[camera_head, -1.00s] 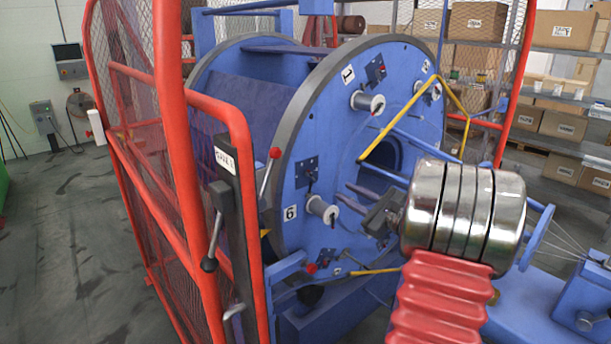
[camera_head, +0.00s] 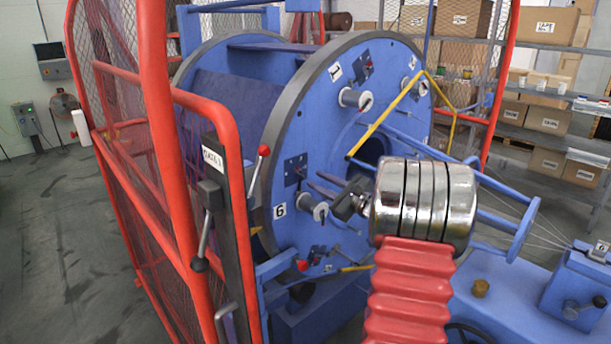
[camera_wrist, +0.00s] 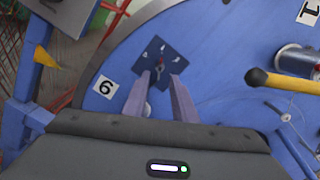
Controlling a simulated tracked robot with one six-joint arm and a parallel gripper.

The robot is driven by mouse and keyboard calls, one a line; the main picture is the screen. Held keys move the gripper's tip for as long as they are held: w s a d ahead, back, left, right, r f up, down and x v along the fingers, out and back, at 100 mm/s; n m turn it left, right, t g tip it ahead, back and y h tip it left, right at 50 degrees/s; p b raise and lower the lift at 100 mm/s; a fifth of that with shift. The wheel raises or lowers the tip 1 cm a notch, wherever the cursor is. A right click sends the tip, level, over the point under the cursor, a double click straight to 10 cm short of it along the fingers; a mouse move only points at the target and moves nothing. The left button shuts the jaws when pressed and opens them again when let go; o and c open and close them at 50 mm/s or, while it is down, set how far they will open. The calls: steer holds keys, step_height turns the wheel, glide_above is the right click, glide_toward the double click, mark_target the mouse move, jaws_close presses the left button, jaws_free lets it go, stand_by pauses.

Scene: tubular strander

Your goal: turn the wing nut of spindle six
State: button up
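Spindle six is marked by a white label 6 (camera_head: 279,211) on the blue disc (camera_head: 352,115). Its pale spool (camera_head: 320,211) sits right of the label, partly behind my gripper in the head view. My gripper (camera_head: 314,180) has two purple-grey fingers pointing at the disc, above the spool. In the wrist view the gripper (camera_wrist: 162,76) is open, its fingers apart and nothing seen held. A dark blue plate with a red-tipped part (camera_wrist: 160,62) lies beyond the fingertips. A pale bit of spool (camera_wrist: 148,108) shows between the fingers. The wing nut cannot be made out.
A red mesh guard frame (camera_head: 160,110) with a red-knobbed lever (camera_head: 262,152) stands left of the disc. A yellow bar (camera_head: 390,116) reaches across the disc's front; its black tip (camera_wrist: 256,77) is right of my fingers. Shelves with boxes (camera_head: 548,119) are behind.

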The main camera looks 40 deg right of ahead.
mark_target(302, 172)
steer(key=w, duration=0.6)
steer(key=shift+w+a, duration=0.1)
steer(key=shift+w, duration=0.25)
jaws_close()
